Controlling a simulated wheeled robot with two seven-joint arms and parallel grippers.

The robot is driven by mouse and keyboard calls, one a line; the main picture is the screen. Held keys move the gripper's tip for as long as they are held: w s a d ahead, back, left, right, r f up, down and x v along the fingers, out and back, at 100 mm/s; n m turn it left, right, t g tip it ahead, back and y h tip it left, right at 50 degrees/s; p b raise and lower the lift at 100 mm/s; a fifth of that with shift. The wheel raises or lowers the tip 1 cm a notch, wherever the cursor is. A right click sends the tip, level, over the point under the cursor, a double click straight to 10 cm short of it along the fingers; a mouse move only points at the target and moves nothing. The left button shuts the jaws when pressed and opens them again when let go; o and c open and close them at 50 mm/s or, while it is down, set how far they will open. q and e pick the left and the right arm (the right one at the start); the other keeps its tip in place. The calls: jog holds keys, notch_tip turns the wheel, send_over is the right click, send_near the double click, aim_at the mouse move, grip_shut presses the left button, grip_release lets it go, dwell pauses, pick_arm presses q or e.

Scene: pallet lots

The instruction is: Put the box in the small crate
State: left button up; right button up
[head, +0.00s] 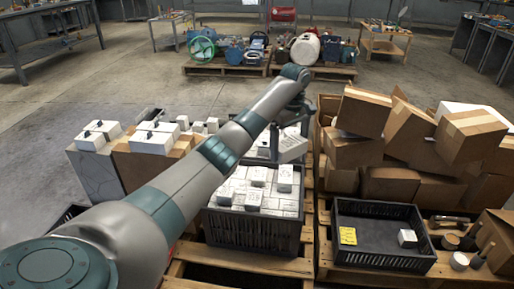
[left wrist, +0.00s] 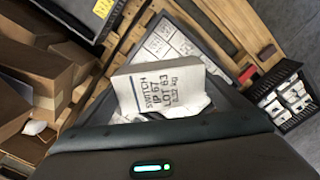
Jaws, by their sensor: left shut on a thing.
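A white box (head: 292,149) hangs tilted from my left gripper (head: 287,132), above the back right of a crate full of white boxes. In the left wrist view the held box (left wrist: 165,90) shows dark print reading "SWITCH" and "LOT". My left gripper is shut on it; its fingertips are mostly hidden. A shallow black crate (head: 385,257) with a yellow label stands to the right, apart from the gripper. One small white box (head: 407,238) lies in its right part, and the rest of its floor is bare. The crate's edge (left wrist: 72,15) shows at top left in the wrist view. My right gripper is not in view.
The full black crate (head: 252,233) stands on a wooden pallet (head: 240,265). Brown cartons (head: 360,150) are piled behind the shallow crate. Bottles and jars (head: 458,242) stand to its right. More boxes and cartons (head: 150,165) stand left of my arm.

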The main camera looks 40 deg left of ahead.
pick_arm(q)
jog(key=s+d+r+m, duration=0.4)
jog(key=d+r, duration=0.4)
jog(key=d, duration=0.1)
jog(key=s+d+r+m, duration=0.3)
jog(key=s+d+r, duration=0.1)
jog(key=d+r, duration=0.45)
jog(key=s+d+f+m, duration=0.1)
jog(key=s+f+m, duration=0.2)
jog(key=s, duration=0.6)
jog(key=s+d+f+m, duration=0.2)
jog(key=s+m, duration=0.3)
jog(key=s, duration=0.4)
jog(key=shift+s+f, duration=0.3)
jog(key=shift+f, duration=0.6)
jog(key=shift+d, duration=0.1)
